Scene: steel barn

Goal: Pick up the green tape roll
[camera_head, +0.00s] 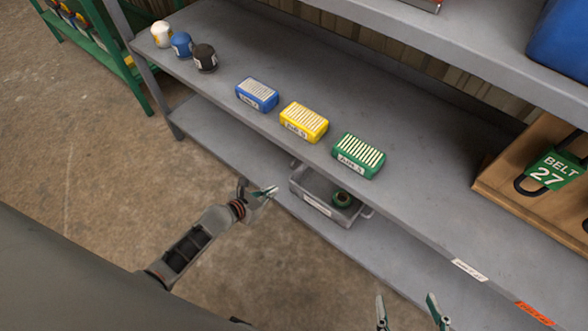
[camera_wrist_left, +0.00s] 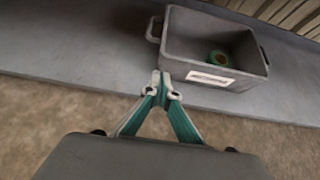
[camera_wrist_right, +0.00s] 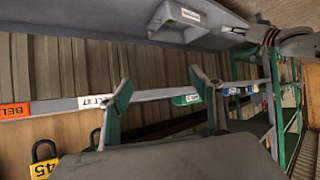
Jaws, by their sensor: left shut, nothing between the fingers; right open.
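The green tape roll (camera_head: 341,198) lies inside a grey bin (camera_head: 298,184) on the lower shelf. In the left wrist view the roll (camera_wrist_left: 217,57) rests on the bin's floor, and the bin (camera_wrist_left: 178,42) has a white label on its front. My left gripper (camera_head: 272,191) is shut and empty, in front of and left of the bin, apart from the roll. Its closed tips (camera_wrist_left: 160,78) show just short of the bin's front left corner. My right gripper (camera_head: 408,298) is open and empty at the bottom of the head view; its spread fingers (camera_wrist_right: 163,90) show in the right wrist view.
The upper shelf above the bin holds blue (camera_head: 257,95), yellow (camera_head: 304,122) and green (camera_head: 358,156) boxes near its front edge. White, blue and black jars (camera_head: 205,58) stand further left. A wooden board with a "BELT 27" tag (camera_head: 556,169) is at right. The floor in front is clear.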

